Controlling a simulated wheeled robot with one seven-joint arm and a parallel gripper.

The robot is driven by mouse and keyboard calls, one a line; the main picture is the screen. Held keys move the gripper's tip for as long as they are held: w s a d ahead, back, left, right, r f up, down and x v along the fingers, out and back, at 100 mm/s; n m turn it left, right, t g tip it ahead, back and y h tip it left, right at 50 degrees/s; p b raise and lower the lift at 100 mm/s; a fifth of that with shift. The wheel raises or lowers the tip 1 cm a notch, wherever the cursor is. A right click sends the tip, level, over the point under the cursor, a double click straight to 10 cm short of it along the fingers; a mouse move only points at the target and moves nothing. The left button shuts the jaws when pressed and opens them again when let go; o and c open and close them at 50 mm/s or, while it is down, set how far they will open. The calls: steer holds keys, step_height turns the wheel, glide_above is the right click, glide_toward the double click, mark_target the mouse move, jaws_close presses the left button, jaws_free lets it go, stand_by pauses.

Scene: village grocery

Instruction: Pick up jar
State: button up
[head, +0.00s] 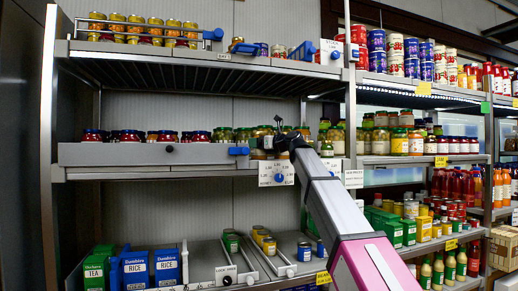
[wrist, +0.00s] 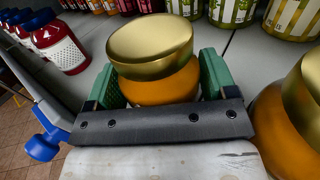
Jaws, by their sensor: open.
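In the wrist view, a jar (wrist: 150,42) with a gold lid and orange contents stands upright on the shelf. My gripper (wrist: 160,82) is open, with one green-padded finger on each side of this jar. Whether the pads touch the glass cannot be told. The jar's lower part is hidden behind the dark bar of my gripper. In the head view, my gripper (head: 284,142) is at the middle shelf, near its right end, and largely covers the jars there.
A second gold-lidded orange jar (wrist: 292,115) stands close on the right of my gripper. Red jars (wrist: 62,48) stand at the left, with a blue clip (wrist: 42,145) at the shelf edge. More jars stand behind. In the head view, the upper shelf (head: 200,62) hangs above my gripper.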

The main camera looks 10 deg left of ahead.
steer(key=shift+a, duration=0.1)
steer(key=c, duration=1)
steer(key=shift+r, duration=0.15)
